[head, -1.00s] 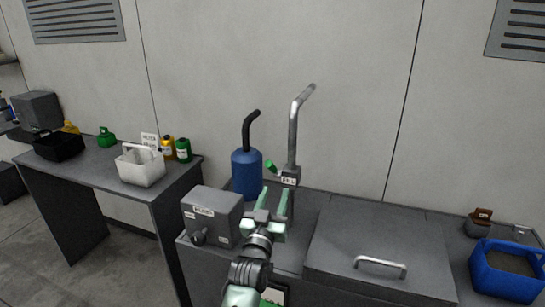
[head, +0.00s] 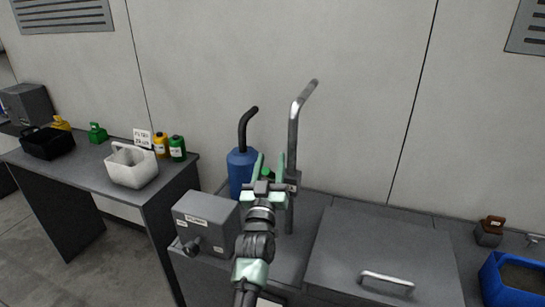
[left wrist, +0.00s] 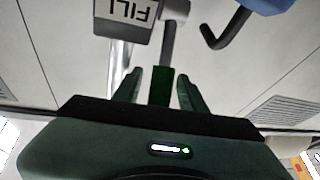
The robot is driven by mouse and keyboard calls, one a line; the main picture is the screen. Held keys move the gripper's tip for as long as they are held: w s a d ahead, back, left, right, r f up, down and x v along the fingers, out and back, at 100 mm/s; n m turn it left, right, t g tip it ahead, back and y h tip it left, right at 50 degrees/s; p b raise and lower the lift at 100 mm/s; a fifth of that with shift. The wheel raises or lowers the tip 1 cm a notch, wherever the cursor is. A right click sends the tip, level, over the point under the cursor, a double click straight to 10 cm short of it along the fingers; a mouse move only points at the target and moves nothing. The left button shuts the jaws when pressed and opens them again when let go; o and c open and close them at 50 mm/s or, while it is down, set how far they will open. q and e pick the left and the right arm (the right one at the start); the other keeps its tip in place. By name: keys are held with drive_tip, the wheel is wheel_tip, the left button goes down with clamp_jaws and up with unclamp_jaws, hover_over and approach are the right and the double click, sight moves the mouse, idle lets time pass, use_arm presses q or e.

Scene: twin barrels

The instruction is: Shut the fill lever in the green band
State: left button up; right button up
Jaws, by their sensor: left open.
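The fill lever is a grey rod with a green grip, standing out from the steel standpipe (head: 291,150). In the left wrist view its green grip (left wrist: 161,88) lies between the two fingers of my left gripper (left wrist: 160,76), with gaps on both sides. The upside-down FILL label (left wrist: 128,12) is close by at the top. In the head view my left gripper (head: 269,162) is open in front of the pipe's valve and hides most of the lever. No green band can be made out. My right gripper is out of view.
A blue cylinder (head: 240,165) with a black bent pipe stands just left of the lever. A grey box (head: 206,222) with a knob is lower left. A grey lid (head: 375,250) with a handle is right, and a blue bin (head: 510,281) far right.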

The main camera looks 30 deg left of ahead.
use_arm(q)
drive_tip(key=shift+s+d+r, duration=0.15)
drive_tip(key=shift+s+r, duration=0.05)
drive_tip(key=shift+s, duration=0.2)
drive_tip(key=c, duration=0.5)
clamp_jaws()
idle(0.5)
